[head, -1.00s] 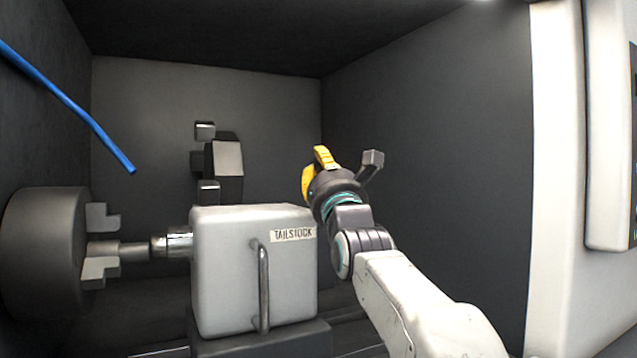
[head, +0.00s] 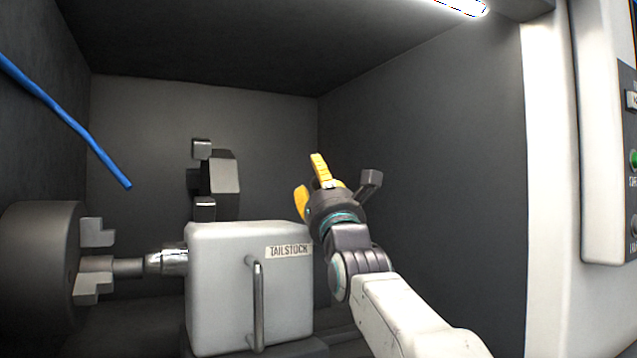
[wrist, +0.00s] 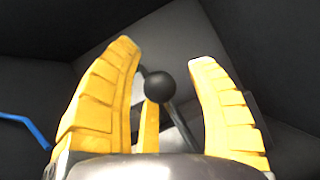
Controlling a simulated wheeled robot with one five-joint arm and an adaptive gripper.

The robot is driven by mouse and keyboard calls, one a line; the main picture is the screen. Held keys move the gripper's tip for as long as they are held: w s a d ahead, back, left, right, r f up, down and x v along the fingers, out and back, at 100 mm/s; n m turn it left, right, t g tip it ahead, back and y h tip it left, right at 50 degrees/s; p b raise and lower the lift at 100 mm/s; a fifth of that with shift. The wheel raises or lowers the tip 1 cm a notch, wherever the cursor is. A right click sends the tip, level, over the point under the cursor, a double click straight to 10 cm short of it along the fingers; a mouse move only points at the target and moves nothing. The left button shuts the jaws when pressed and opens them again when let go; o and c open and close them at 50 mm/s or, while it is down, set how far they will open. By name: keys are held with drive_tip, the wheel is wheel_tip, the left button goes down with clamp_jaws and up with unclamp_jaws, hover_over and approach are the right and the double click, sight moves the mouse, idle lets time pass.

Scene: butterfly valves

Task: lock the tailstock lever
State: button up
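The grey tailstock (head: 225,290) with its TAILSTOCK label stands in the machine bay, with a vertical bar handle (head: 258,305) on its front. My gripper (head: 310,182) is raised at the tailstock's upper right, its yellow fingers spread. In the wrist view, a dark ball knob (wrist: 160,86) on a thin rod, likely the lever, shows between the open fingers (wrist: 166,70). I cannot tell whether any finger touches it. The lever is not clearly visible in the head view, where my gripper may hide it.
A chuck (head: 40,265) with stepped jaws is at left, with a shaft (head: 130,265) between it and the tailstock. A dark turret-like block (head: 222,180) is behind. A blue hose (head: 70,120) hangs at upper left. The right wall (head: 440,150) and control panel (head: 632,150) bound the right.

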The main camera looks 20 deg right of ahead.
drive_tip(key=shift+f, duration=0.1)
drive_tip(key=v, duration=1.2)
idle(0.4)
idle(0.4)
